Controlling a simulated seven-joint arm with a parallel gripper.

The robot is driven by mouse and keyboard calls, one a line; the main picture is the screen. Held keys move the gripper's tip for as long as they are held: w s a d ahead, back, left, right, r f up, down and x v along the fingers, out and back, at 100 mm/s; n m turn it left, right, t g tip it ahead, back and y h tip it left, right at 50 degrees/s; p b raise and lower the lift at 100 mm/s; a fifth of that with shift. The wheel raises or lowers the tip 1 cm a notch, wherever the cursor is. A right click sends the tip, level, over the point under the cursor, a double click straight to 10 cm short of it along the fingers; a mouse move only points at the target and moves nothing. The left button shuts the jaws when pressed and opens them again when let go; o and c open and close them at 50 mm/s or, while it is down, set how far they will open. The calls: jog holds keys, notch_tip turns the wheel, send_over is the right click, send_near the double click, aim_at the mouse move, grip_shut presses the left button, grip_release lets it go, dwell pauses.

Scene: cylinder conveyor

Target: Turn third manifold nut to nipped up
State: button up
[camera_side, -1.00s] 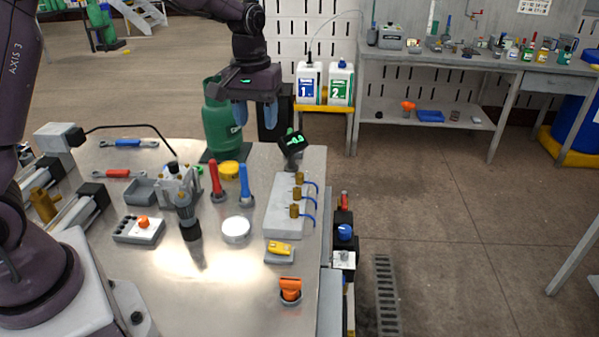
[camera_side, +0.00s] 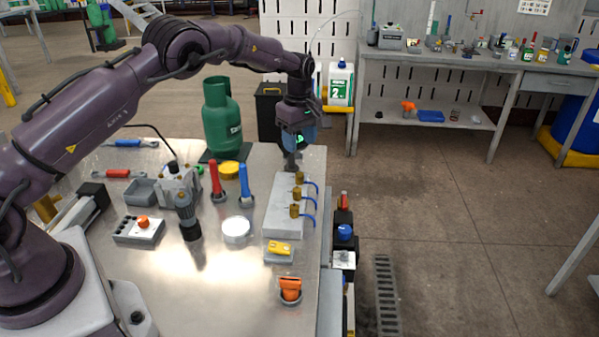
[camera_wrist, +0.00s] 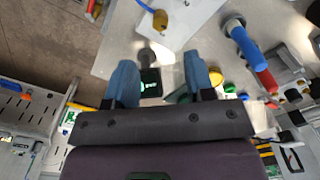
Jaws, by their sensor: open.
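The pale manifold block (camera_side: 275,216) lies near the table's right edge in the side view. It carries three brass nuts in a row, far (camera_side: 299,179), middle (camera_side: 297,195) and near (camera_side: 294,211), each beside a blue tube. One nut (camera_wrist: 160,20) shows at the top of the wrist view. A dark device with a green-lit display (camera_side: 299,139) stands on a grey stem just beyond the block. My gripper (camera_side: 297,142) is open above the block's far end, at this device. In the wrist view, the display (camera_wrist: 149,88) appears between my blue fingers (camera_wrist: 160,64); contact cannot be told.
A green gas bottle (camera_side: 220,118) stands behind left. Upright red (camera_side: 216,182) and blue (camera_side: 245,184) handles stand left of the block. A yellow item (camera_side: 280,248) and an orange knob (camera_side: 290,289) sit nearer. The table ends just right of the block.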

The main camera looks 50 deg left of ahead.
aim_at(300, 174)
notch_tip(300, 174, down, 10)
jog(key=shift+r, duration=0.15)
jog(key=shift+c, duration=0.4)
grip_shut()
